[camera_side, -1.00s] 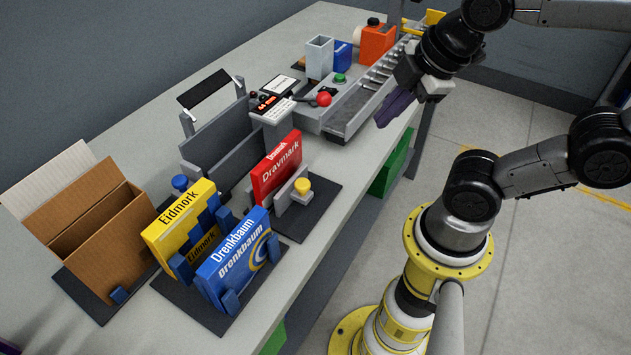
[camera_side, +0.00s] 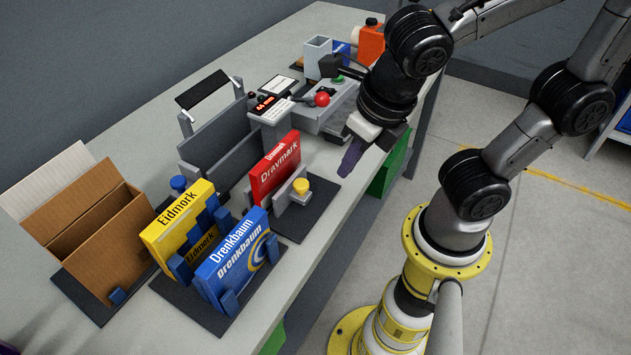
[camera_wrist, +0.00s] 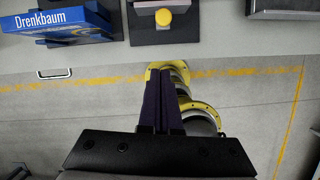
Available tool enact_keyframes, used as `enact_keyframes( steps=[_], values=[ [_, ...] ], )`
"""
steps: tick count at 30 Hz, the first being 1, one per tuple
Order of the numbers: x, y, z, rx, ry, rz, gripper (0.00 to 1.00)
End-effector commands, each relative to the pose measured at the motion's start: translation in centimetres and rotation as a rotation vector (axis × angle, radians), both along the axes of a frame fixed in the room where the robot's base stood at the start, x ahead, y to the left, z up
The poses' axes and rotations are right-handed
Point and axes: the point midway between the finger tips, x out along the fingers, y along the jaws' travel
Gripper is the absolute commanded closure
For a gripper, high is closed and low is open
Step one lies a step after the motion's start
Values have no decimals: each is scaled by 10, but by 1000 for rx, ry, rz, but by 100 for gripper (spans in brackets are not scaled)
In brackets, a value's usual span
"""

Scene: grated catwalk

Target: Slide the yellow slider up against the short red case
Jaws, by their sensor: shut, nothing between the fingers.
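The yellow slider (camera_side: 300,187) is a round yellow knob on a grey block, at the front of a dark base plate. It also shows in the wrist view (camera_wrist: 163,17) at the top. The short red case (camera_side: 276,168), marked Dravmark, stands upright behind the slider's grey plate, close to it; I cannot tell whether they touch. My gripper (camera_side: 349,166) has purple fingers and is shut and empty. It hangs to the right of the slider, apart from it, near the table's front edge. In the wrist view the fingers (camera_wrist: 160,82) lie side by side, below the knob.
A yellow case (camera_side: 178,220) and a blue case (camera_side: 235,255) stand in a blue rack left of the slider. A cardboard box (camera_side: 105,240) is at the far left. A control post (camera_side: 268,112) and a red-knobbed lever (camera_side: 321,99) stand behind.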

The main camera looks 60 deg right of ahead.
Motion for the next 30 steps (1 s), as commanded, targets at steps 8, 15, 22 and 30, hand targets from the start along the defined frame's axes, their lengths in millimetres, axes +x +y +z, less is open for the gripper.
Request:
enact_keyframes(
  steps=[8, 15, 22, 30],
  values=[
    [13, -4, -46, -4, 8, -7, 100],
    [27, -6, -91, -2, 7, -7, 100],
    [56, -10, -95, 1, 2, -9, 100],
    [67, -11, -96, 2, 0, -6, 100]
  ],
)
